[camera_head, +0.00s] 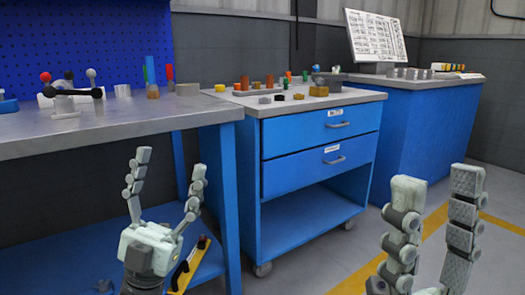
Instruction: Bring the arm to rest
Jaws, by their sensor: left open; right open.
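My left gripper (169,172) is at the lower left, in front of the left workbench, with its fingers pointing up. Its two fingers are spread apart and nothing is between them. My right gripper (437,183) is at the lower right, above the floor, also pointing up. Its fingers stand apart and it is empty. The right gripper's base is cut off by the bottom edge of the picture. Neither gripper appears to touch a bench or any object.
A left workbench (100,127) carries small parts below a blue pegboard (85,35). A blue drawer cabinet (318,140) with several small pieces on top stands in the middle. A blue counter (425,120) with a tilted board (375,37) stands behind. Open floor (325,265) lies in front.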

